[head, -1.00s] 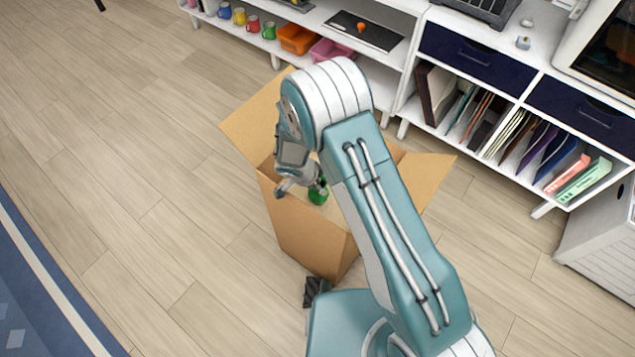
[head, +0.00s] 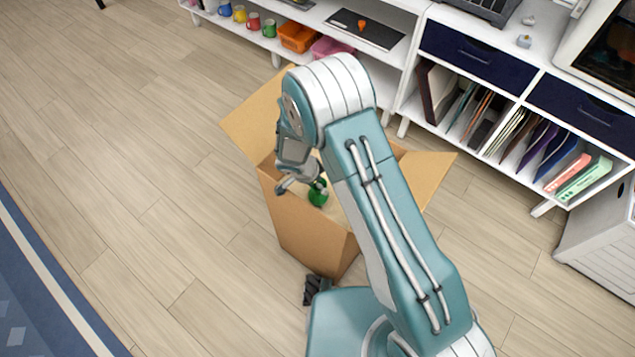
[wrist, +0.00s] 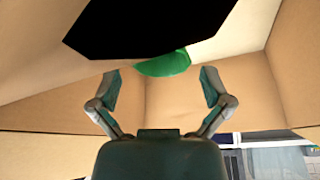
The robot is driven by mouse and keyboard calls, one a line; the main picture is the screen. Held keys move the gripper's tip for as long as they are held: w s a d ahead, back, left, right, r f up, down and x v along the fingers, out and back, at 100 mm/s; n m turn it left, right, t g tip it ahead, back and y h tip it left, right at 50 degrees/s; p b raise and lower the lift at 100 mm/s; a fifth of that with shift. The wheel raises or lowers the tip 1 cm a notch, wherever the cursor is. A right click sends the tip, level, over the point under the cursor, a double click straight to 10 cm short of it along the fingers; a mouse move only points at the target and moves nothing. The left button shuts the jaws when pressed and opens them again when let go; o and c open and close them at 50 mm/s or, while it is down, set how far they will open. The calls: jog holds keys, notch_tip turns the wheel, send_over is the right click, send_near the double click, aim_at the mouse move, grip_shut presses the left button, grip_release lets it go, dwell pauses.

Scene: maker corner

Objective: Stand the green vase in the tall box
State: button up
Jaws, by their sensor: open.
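The tall box (head: 298,231) is brown cardboard and stands on the floor with its flaps folded out. The green vase (head: 318,194) shows inside the box opening, partly hidden by my arm. In the wrist view part of the vase (wrist: 165,64) lies just beyond my fingertips, between their lines, under a dark shape that hides the rest. I cannot tell whether it stands upright. My gripper (head: 302,188) is at the box opening, next to the vase in the head view. In the wrist view my gripper (wrist: 160,84) has its two fingers wide apart, with nothing between them.
A white shelf unit (head: 400,85) with colored mugs, bins and folders stands behind the box. The box flaps (head: 427,176) stick out around the opening, close to my arm. Wooden floor (head: 150,150) to the left is clear, with a blue rug (head: 40,270) at lower left.

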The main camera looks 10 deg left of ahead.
jog(key=v, duration=1.2)
jog(key=shift+r, duration=0.1)
jog(key=s+d+r+n+y, duration=0.1)
jog(key=d+r+n, duration=0.1)
jog(key=d+r, duration=0.75)
jog(key=s+d+r+n+y, duration=0.15)
jog(key=d+r, duration=0.45)
jog(key=r, duration=0.6)
jog(key=s+d+r+n+t, duration=0.1)
jog(key=s+d+r+n, duration=0.2)
jog(key=s, duration=0.4)
jog(key=s+d+r+n+t+y, duration=0.1)
jog(key=s+d+r+n+t, duration=0.1)
jog(key=s+d+r+n, duration=0.2)
jog(key=s+d+r, duration=0.2)
jog(key=s, duration=0.2)
jog(key=shift+d+r, duration=0.3)
